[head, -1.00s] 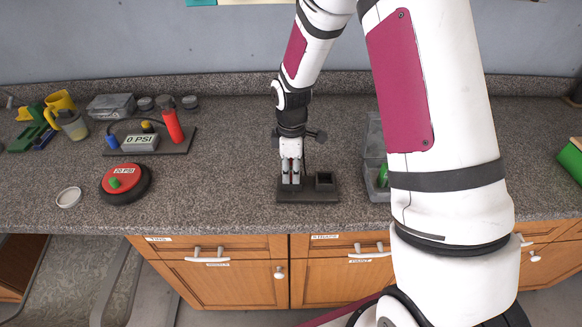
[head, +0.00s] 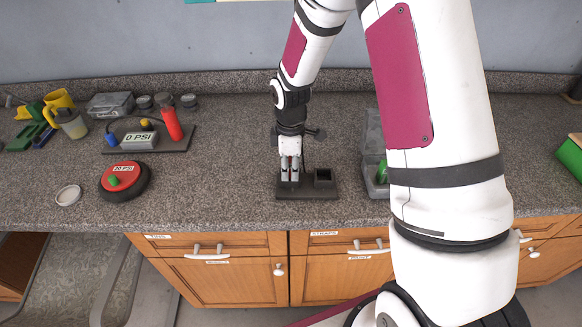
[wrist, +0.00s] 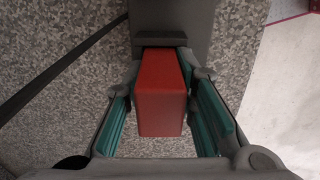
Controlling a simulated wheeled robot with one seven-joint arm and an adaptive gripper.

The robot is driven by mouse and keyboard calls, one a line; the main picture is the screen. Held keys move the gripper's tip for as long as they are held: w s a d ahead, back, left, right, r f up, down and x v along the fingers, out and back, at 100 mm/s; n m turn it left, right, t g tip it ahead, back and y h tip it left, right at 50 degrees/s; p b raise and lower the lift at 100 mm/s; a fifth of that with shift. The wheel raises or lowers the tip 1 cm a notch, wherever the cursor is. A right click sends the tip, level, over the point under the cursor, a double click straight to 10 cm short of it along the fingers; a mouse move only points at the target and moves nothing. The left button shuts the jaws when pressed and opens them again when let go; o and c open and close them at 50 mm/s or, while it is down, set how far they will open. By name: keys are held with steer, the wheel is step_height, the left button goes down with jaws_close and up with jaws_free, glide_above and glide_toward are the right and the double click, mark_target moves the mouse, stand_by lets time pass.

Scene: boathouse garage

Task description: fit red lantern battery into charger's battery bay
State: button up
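The red lantern battery (wrist: 162,108) is a red block between my gripper's fingers in the wrist view. The far ends of the fingers come close against its two sides. A square, open-topped dark box (head: 323,175) stands on the base to the right of my gripper. In the wrist view the charger (wrist: 172,18) lies beyond the battery. Whether the battery's lower end touches the base is hidden.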

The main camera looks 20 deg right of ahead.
steer(key=o, duration=0.4)
steer(key=shift+s+d+f, duration=0.1)
steer(key=shift+s+f, duration=0.05)
steer(key=shift+f, duration=0.45)
steer(key=shift+s+f, duration=0.1)
steer(key=shift+f, duration=0.5)
steer(key=shift+o, duration=0.6)
steer(key=shift+w+f, duration=0.1)
steer(key=shift+w, duration=0.25)
steer(key=shift+s+r, duration=0.1)
steer(key=shift+r, duration=0.15)
step_height(320, 180, up, 12)
steer(key=shift+f, duration=0.1)
